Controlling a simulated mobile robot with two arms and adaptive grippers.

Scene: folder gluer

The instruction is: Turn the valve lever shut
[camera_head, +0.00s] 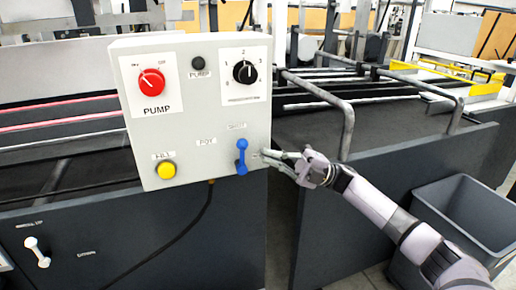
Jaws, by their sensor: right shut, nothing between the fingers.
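The blue valve lever (242,157) is on the lower right of the light grey control box (190,205). It stands roughly upright, with small labels above and beside it. My right gripper (272,155) is at the right edge of the box, its fingertips pointing left toward the lever. Its fingers are shut and hold nothing. A small gap shows between the fingertips and the lever. My left gripper is not in the view.
The box also carries a red pump knob (152,82), a black rotary knob (245,71) and a yellow button (166,170). A metal tube rail (348,125) stands behind my right arm. A grey bin (470,212) is at the right. A white lever (38,252) is at lower left.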

